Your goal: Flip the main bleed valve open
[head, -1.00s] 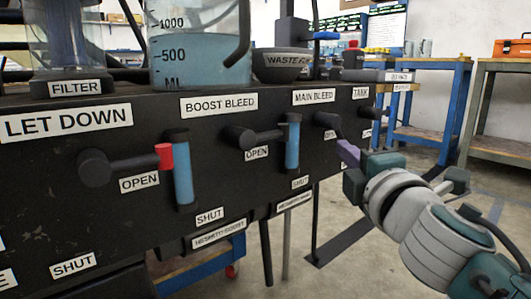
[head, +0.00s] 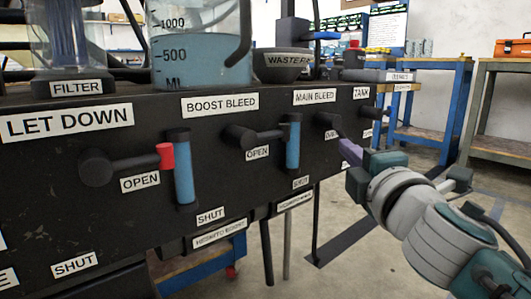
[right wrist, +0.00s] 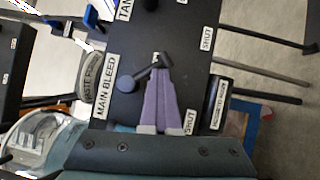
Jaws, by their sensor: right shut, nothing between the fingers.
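The main bleed valve (head: 328,121) is a dark round knob with a short dark lever on the black panel, under the MAIN BLEED label (head: 314,96). My right gripper (head: 349,150) is just beside the lever's end in the head view. In the right wrist view its purple fingers (right wrist: 160,78) are closed together, empty, with tips at or very near the lever; I cannot tell if they touch. My left gripper is not in view.
The black panel (head: 60,205) also carries the LET DOWN lever with a red tip (head: 165,156) and the boost bleed lever (head: 255,136), with blue upright parts beside them. A beaker (head: 200,50) and a waste bowl (head: 282,65) stand on top.

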